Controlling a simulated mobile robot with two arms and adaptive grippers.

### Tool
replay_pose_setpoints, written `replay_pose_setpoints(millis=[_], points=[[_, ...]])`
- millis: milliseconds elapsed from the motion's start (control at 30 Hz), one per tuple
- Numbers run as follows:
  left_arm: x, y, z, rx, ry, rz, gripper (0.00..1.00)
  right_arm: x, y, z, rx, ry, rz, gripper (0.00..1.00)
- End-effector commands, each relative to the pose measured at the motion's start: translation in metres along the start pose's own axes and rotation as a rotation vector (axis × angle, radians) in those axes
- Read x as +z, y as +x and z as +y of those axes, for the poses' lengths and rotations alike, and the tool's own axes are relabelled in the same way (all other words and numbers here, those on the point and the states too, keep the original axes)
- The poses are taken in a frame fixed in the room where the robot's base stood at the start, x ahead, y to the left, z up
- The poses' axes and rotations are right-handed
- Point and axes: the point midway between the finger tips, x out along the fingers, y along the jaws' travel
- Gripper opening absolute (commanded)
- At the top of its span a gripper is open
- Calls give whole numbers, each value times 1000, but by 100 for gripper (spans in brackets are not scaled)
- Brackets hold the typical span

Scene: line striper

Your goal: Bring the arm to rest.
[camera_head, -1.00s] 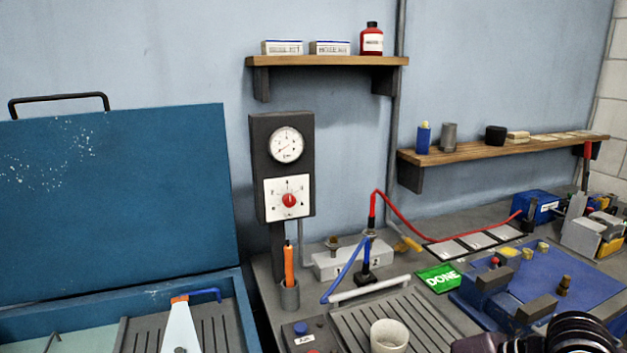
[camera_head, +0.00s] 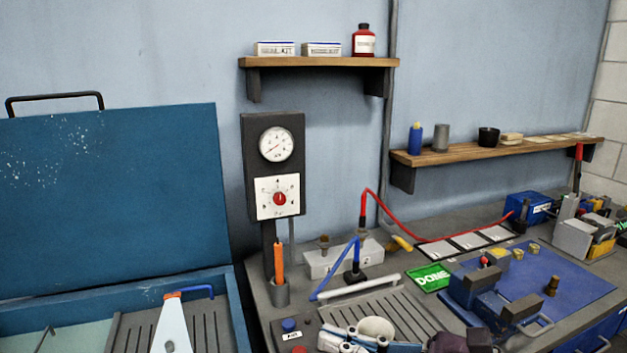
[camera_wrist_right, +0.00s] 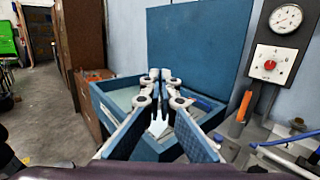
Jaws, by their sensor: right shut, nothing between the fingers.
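The chest's lid (camera_head: 110,195) stands up at the left of the head view. My left gripper is in neither view.
A white tool (camera_head: 172,325) rests in the chest. Shelves hang on the wall behind.

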Motion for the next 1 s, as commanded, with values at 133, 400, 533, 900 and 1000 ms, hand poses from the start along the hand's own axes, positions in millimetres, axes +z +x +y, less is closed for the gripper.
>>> replay_pose_setpoints(millis=[133,400,533,900,1000], points=[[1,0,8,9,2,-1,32,50,-13,-34,-153,412,-346,0],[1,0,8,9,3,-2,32,12,-109,-140,-547,1222,-913,0],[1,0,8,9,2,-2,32,-68,-161,-160,-790,1597,-1142,0],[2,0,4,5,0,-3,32,-288,-235,-47,1504,-2261,1481,0],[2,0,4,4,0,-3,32,-317,-240,-4,1495,-2102,1349,0]])
